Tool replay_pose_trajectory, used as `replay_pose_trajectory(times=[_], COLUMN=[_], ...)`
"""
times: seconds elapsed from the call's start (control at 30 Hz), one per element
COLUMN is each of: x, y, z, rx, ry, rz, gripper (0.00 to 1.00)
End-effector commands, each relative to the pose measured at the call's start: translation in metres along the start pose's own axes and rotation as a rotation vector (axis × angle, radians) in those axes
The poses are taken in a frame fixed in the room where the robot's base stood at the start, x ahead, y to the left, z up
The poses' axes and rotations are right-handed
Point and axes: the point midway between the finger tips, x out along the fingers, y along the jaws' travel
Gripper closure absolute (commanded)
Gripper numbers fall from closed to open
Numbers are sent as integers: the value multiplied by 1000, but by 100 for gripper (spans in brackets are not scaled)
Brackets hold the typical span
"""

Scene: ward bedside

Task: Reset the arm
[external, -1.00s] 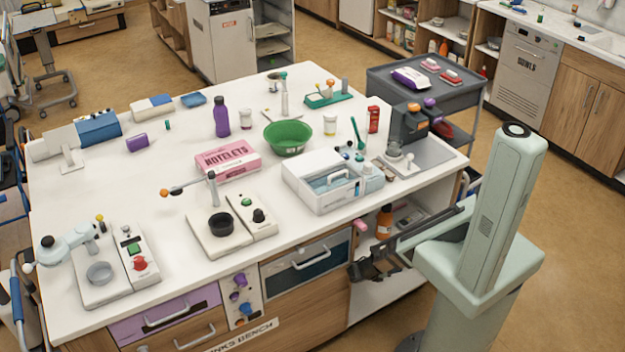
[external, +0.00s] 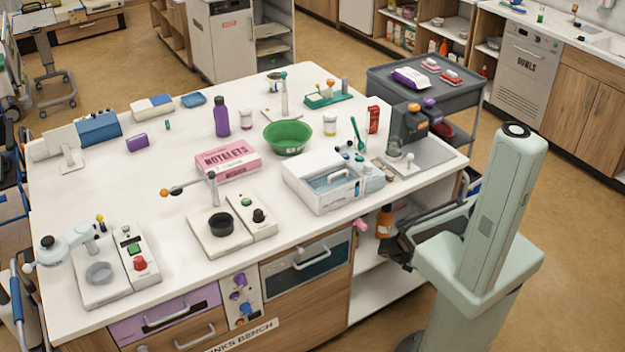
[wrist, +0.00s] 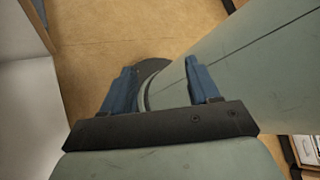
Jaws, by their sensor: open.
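My gripper (external: 396,246) is dark and hangs beside my pale green column, off the right front of the bench and below the worktop (external: 110,190). In the wrist view its two blue fingers (wrist: 162,90) stand wide apart. Nothing is held between them. Part of my own pale green body and the brown floor show beyond the fingers. My arm is folded back close to the column, and some of its links are hidden.
An open shelf in the bench front holds an orange bottle (external: 384,222), close to my gripper. A grey trolley (external: 400,84) stands behind right. The floor (external: 570,250) at right is clear.

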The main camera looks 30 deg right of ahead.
Motion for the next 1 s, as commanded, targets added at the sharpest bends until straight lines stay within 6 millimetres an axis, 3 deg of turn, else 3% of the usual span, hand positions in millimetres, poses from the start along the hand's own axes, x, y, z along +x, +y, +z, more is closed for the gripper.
replay_pose_trajectory(times=[0.23, 0.53, 0.73, 1.0], x=[22, 27, 25, 24], y=[3, 14, 19, 20], z=[-28, -54, -60, -61], rx=[510, 1104, 1288, 1316], ry=[307, 580, 645, 654], rz=[-121, -387, -496, -512], gripper=[40, 40, 40, 40])
